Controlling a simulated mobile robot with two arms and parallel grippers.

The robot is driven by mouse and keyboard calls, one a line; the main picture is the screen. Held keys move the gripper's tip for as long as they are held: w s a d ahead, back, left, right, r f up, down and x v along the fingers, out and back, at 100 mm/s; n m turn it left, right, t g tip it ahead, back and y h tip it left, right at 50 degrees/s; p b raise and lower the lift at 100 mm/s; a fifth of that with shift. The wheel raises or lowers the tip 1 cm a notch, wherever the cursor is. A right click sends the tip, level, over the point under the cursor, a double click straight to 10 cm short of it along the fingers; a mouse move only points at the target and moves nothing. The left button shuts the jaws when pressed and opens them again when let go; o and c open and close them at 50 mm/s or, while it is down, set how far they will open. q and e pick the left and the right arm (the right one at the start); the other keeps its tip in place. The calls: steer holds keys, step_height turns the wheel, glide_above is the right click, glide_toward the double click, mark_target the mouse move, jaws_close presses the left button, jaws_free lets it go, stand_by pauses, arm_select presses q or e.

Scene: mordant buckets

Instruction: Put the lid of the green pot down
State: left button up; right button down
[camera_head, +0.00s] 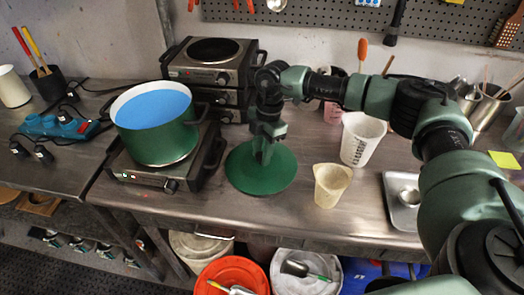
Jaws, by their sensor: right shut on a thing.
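The green pot (157,133) stands uncovered on a hot plate (150,180) at the left of the metal bench, with blue liquid inside. Its green lid (262,178) is to the right of the hot plate, flat and low over the bench. I cannot tell whether the lid touches the bench top. My right gripper (264,143) points down over the lid's middle and is shut on it; the fingertips and the knob are partly hidden. My left gripper is not in view.
Stacked hot plates (212,75) stand behind the lid. A cream beaker (331,185) and a white beaker (361,139) stand to its right, with a metal tray (403,204) beyond. A blue power strip (63,126) lies left. Buckets, including a red one (232,274), stand below the bench.

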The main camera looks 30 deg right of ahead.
steer(key=c, duration=1.1)
jaws_free()
steer(key=shift+o, duration=0.2)
steer(key=shift+r, duration=0.15)
steer(key=shift+d+r, duration=0.1)
steer(key=shift+r, duration=0.2)
step_height(320, 180, up, 11)
steer(key=d+b, duration=0.1)
steer(key=b, duration=0.1)
steer(key=shift+d+b, duration=0.25)
steer(key=shift+b, duration=0.1)
steer(key=shift+w, duration=0.1)
